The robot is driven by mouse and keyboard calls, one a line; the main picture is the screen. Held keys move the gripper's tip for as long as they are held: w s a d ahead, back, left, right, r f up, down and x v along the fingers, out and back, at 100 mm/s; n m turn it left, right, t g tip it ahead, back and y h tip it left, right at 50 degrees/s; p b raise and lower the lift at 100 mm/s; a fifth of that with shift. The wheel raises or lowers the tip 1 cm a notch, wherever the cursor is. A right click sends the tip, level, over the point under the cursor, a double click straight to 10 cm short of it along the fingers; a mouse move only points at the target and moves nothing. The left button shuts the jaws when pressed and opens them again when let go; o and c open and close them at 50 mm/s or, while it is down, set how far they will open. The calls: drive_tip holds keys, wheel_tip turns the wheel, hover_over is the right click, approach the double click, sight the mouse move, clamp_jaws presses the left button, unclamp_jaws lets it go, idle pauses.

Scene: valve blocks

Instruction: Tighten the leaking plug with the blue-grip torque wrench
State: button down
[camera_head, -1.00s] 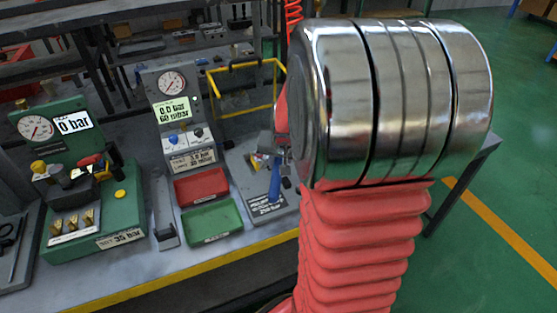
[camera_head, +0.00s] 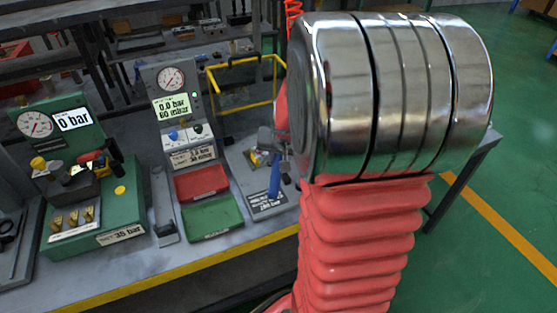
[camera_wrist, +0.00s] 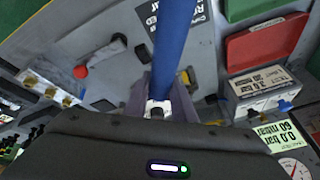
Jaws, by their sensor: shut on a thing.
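The blue-grip torque wrench (camera_head: 274,181) stands over a labelled plate on the bench, left of my arm. In the wrist view its blue grip (camera_wrist: 170,45) runs up from between my fingers. My gripper (camera_wrist: 160,104) is shut on the wrench, near the lower end of the grip. My silver and red arm hides most of the gripper in the head view. A grey block with brass fittings (camera_wrist: 46,86) and a red cap (camera_wrist: 80,72) shows at left in the wrist view. I cannot tell which plug leaks.
A gauge stand reading 0.0 bar (camera_head: 171,104) has a red tray (camera_head: 201,182) and a green tray (camera_head: 212,219) before it. A green test station (camera_head: 121,222) stands at left. A yellow-framed rack (camera_head: 243,108) is behind. Green floor (camera_head: 480,270) is open at right.

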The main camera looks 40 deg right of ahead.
drive_tip(key=shift+f, duration=1.2)
idle(0.7)
drive_tip(key=shift+w, duration=0.1)
drive_tip(key=shift+w+a+m+h, duration=0.4)
drive_tip(key=shift+w+a+m, duration=0.35)
drive_tip(key=shift+w+m, duration=0.15)
drive_tip(key=shift+w+a, duration=0.1)
drive_tip(key=shift+w, duration=0.1)
idle(0.3)
drive_tip(key=shift+w+a+m, duration=0.1)
drive_tip(key=shift+m, duration=0.2)
drive_tip(key=shift+w+a+m+g+h, duration=0.3)
drive_tip(key=shift+w+a+m, duration=0.1)
drive_tip(key=shift+w+m, duration=0.35)
drive_tip(key=shift+w, duration=0.2)
drive_tip(key=shift+s, duration=0.1)
drive_tip(key=shift+s+d+n+y, duration=0.2)
drive_tip(key=shift+s+d+n, duration=0.1)
drive_tip(key=shift+s+n, duration=0.2)
drive_tip(key=shift+s+d+n+y, duration=0.25)
drive_tip(key=shift+s+n, duration=0.1)
drive_tip(key=shift+s, duration=0.15)
